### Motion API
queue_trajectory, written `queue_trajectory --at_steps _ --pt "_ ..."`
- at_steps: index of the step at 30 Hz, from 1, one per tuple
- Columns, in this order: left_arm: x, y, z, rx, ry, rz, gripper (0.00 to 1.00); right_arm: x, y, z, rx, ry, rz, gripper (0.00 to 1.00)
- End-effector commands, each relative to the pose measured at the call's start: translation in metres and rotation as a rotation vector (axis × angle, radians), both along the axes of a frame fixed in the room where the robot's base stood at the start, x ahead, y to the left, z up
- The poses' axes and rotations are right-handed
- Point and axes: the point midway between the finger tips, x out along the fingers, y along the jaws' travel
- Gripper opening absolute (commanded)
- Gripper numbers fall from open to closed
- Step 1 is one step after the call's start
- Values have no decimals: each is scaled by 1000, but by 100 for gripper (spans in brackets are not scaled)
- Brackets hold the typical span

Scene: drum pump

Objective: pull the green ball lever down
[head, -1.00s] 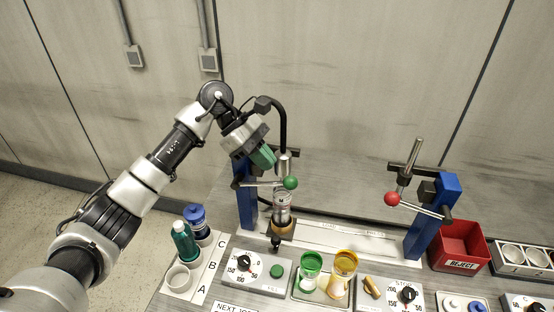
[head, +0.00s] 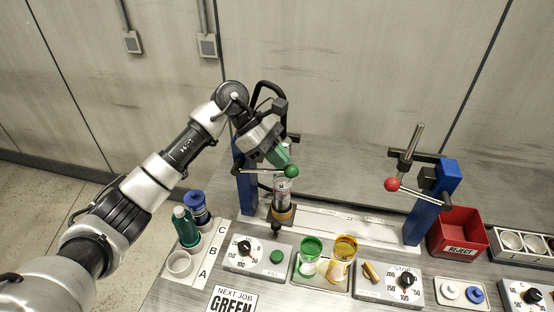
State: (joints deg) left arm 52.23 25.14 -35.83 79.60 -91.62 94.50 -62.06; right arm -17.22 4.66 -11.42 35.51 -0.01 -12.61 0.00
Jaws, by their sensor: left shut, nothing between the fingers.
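The green ball (head: 291,171) is at the right end of a thin metal lever rod (head: 256,171) on the left blue press stand (head: 245,185). The rod lies about level. My left gripper (head: 284,161) is shut and empty, with its green fingers pointing down just above the green ball. I cannot tell whether the fingertips touch the ball. A clear vial (head: 282,193) stands in the holder (head: 281,215) under the press. My right gripper is not in view.
A second press with a red ball lever (head: 392,184) stands to the right, beside a red reject bin (head: 459,236). Green (head: 311,250) and yellow (head: 343,254) cups sit on a tray in front. Bottles (head: 186,226) stand at the left.

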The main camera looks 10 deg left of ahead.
Motion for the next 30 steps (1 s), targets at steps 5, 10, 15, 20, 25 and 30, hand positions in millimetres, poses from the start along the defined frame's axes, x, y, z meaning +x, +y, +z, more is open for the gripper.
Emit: queue_trajectory --at_steps 5,10,15,20,25,30 --pt "0 -3 -6 0 -1 -1 0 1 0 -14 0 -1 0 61" --pt "0 -3 -5 -1 0 0 0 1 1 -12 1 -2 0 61" --pt "0 -3 -4 -1 0 -1 0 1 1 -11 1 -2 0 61" --pt "0 -3 1 0 -1 0 0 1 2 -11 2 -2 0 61" --pt "0 -3 9 0 -2 -1 0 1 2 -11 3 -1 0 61" --pt "0 -3 12 -1 0 -1 0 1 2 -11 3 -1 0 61"
